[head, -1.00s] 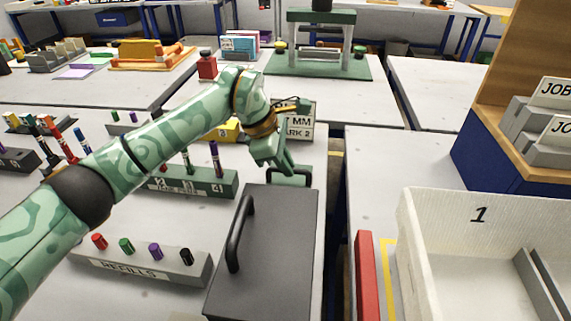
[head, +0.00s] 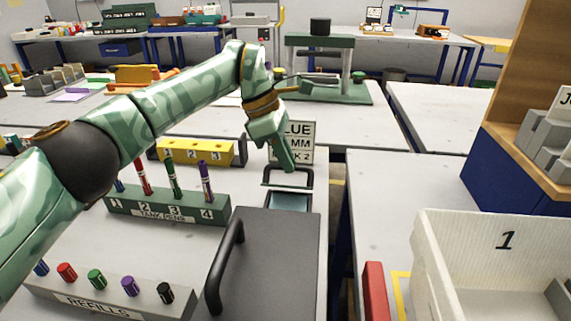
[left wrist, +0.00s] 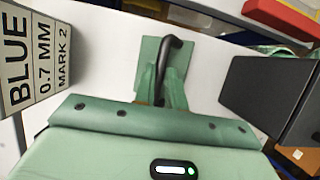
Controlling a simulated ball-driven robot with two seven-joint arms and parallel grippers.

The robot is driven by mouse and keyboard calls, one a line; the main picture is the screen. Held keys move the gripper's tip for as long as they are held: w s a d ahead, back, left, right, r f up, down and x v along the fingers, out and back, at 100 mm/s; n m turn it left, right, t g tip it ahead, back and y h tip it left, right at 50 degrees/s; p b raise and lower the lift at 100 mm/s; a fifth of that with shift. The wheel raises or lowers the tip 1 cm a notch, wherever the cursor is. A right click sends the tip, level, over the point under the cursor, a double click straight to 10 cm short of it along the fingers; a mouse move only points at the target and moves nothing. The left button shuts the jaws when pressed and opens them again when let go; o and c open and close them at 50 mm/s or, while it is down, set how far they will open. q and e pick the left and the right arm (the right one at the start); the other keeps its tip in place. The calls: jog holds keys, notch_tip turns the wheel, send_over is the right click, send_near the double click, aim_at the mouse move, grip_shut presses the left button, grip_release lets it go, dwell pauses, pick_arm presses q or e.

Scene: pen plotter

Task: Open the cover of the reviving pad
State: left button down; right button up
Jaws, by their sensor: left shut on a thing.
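The reviving pad appears to be the small green box (head: 289,201) on the middle table, behind the dark grey box. A pale blue-grey surface shows within its rim. A black handle (head: 302,171) stands above its far side. My left gripper (head: 290,168) comes down from above and is shut on the handle. In the left wrist view my gripper (left wrist: 165,98) has the dark handle (left wrist: 170,45) between its fingers, with a green panel (left wrist: 150,55) behind. The cover's exact tilt is hard to tell, and the fingers hide part of it. My right gripper is not in view.
A dark grey box (head: 268,270) with a long handle stands just in front. A sign reading BLUE 0.7 MM MARK 2 (head: 299,143) stands close behind. A tank pens rack (head: 165,208) and refills block (head: 100,298) stand left. A white bin (head: 480,240) is at right.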

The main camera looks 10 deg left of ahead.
pick_arm(q)
jog(key=shift+w+a+f, duration=0.1)
jog(key=shift+f, duration=0.25)
jog(key=c, duration=1.6)
grip_release()
jog(key=shift+o, duration=0.7)
jog(key=shift+w+f, duration=0.1)
jog(key=shift+w, duration=0.15)
jog(key=shift+s+r, duration=0.15)
jog(key=shift+r, duration=0.15)
jog(key=v, duration=1.1)
jog(key=shift+r+p, duration=0.3)
jog(key=shift+p, duration=0.15)
